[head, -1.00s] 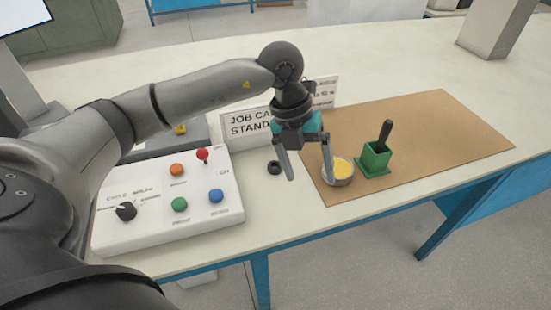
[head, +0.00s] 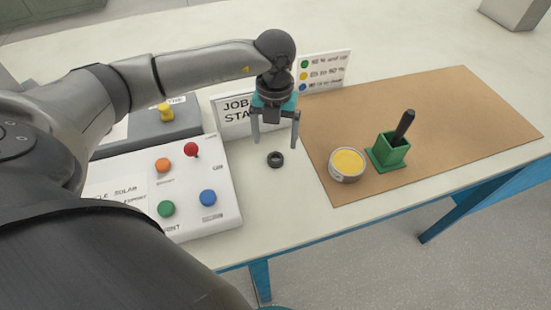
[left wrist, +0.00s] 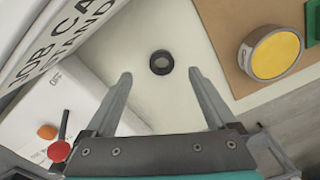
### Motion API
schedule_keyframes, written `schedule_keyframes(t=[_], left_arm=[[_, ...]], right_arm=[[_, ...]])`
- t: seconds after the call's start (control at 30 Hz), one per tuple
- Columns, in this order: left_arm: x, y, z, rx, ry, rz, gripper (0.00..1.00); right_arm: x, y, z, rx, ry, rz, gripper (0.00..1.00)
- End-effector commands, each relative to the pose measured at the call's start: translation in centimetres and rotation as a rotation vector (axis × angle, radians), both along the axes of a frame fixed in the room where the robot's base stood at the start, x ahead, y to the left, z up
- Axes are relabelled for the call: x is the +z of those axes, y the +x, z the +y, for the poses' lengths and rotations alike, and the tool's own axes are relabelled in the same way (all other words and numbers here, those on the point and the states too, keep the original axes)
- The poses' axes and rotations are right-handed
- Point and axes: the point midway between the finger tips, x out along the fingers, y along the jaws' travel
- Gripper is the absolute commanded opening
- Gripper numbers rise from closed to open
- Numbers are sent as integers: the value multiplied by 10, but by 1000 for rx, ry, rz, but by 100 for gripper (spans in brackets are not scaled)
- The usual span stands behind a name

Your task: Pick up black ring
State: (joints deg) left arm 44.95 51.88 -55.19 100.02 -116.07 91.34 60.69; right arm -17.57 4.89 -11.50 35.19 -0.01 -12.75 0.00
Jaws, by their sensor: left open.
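The black ring (head: 275,159) lies flat on the cream tabletop, between the white button panel and the brown mat. It also shows in the left wrist view (left wrist: 161,62), just beyond the fingertips and roughly centred between them. My left gripper (head: 275,143) is open and empty, pointing down above and slightly behind the ring in the head view. Its two fingers (left wrist: 160,76) are spread wide in the left wrist view, and nothing is between them. My right gripper is not in either view.
A white panel (head: 225,210) with coloured buttons stands left of the ring. The job card stand (head: 232,118) is close behind the gripper. A tin with yellow contents (head: 347,164) and a green holder (head: 390,151) stand on the brown mat (head: 455,120). Bare tabletop surrounds the ring.

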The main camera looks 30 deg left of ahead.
Motion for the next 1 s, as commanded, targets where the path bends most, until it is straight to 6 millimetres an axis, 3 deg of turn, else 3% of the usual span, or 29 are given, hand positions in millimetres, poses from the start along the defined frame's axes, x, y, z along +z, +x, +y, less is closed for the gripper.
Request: schedule_keyframes(t=[0.27,0.53,0.77,1.0], left_arm=[[-18,-2,-2,0,0,1,90],[-56,-5,-5,1,0,1,90],[-57,-5,-5,0,0,0,90],[-57,-5,-4,0,0,0,64]], right_arm=[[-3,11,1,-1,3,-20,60],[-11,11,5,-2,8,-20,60],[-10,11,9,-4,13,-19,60],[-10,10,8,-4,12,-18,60]])
